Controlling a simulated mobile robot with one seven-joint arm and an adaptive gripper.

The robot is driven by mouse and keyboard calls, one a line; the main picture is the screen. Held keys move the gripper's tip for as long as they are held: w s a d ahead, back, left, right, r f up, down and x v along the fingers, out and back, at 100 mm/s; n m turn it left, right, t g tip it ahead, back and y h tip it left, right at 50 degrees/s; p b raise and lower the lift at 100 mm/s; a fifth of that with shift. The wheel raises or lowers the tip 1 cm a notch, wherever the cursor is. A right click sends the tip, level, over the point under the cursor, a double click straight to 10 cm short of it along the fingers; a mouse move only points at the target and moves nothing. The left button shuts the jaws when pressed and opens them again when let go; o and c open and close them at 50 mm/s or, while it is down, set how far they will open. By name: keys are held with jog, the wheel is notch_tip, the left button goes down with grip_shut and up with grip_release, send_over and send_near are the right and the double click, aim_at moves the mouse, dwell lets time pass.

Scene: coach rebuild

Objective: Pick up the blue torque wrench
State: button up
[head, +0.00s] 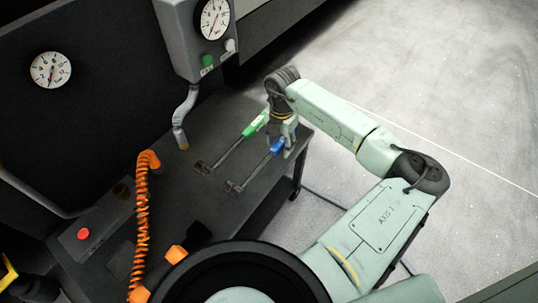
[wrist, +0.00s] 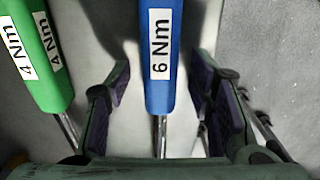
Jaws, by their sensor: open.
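The blue torque wrench lies on the dark bench, its blue handle (head: 277,146) toward the right edge and its shaft running to the lower left in the head view. In the wrist view its handle (wrist: 161,60), labelled 6 Nm, sits between the open fingers of my gripper (wrist: 160,100), with gaps on both sides. In the head view my gripper (head: 289,131) is at the handle end, partly covering it. A green torque wrench (head: 254,126) lies beside it, also seen in the wrist view (wrist: 38,60) with 4 Nm labels, left of the left finger.
The dark bench (head: 205,205) has a red button (head: 83,233) and an orange coiled hose (head: 141,215) at the left. A grey gauge box (head: 200,40) with a bent pipe stands behind the wrenches. Open pale floor (head: 440,90) lies to the right.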

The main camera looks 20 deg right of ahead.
grip_shut()
dwell(0.5)
dwell(0.3)
